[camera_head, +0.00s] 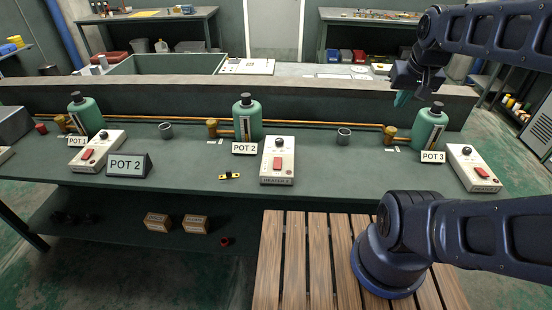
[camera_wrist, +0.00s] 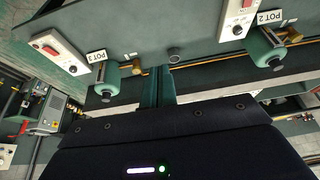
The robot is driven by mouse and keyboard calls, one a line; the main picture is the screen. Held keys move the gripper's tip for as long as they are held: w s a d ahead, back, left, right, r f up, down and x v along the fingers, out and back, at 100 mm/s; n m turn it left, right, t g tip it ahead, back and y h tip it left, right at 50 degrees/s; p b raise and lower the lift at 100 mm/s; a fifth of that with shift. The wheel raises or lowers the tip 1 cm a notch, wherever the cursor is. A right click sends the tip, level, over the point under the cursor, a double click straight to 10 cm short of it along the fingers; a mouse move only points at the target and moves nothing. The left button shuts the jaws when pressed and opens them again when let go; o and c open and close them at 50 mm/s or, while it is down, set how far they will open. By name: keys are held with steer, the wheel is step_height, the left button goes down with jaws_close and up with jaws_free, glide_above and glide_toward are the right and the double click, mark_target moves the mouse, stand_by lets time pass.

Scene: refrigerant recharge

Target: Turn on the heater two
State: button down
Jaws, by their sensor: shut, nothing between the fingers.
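I cannot tell the switch's state. My gripper (camera_head: 402,99) hangs in the air at the upper right, above and left of the POT 3 bottle (camera_head: 430,125), well away from heater two. Its teal fingers are shut and empty. In the wrist view the fingers (camera_wrist: 157,85) point at the bench, with white heater boxes either side.
Similar heater boxes stand at left (camera_head: 97,151) and right (camera_head: 473,167). A copper pipe (camera_head: 300,123) runs behind. A wooden slatted platform (camera_head: 295,250) is in front.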

steer(key=w+a+f+g, duration=0.1)
steer(key=w+a+f, duration=0.1)
steer(key=w+a, duration=0.5)
steer(key=g, duration=0.2)
glide_above(275, 158)
steer(key=s, duration=0.2)
step_height(275, 158, down, 17)
steer(key=shift+s+a+f, duration=0.1)
steer(key=shift+f, duration=0.1)
steer(key=f, duration=0.4)
steer(key=w+f, duration=0.1)
steer(key=f, duration=0.4)
steer(key=w+f, duration=0.1)
steer(key=f, duration=0.3)
steer(key=shift+w+f, duration=0.1)
steer(key=shift+f, duration=0.2)
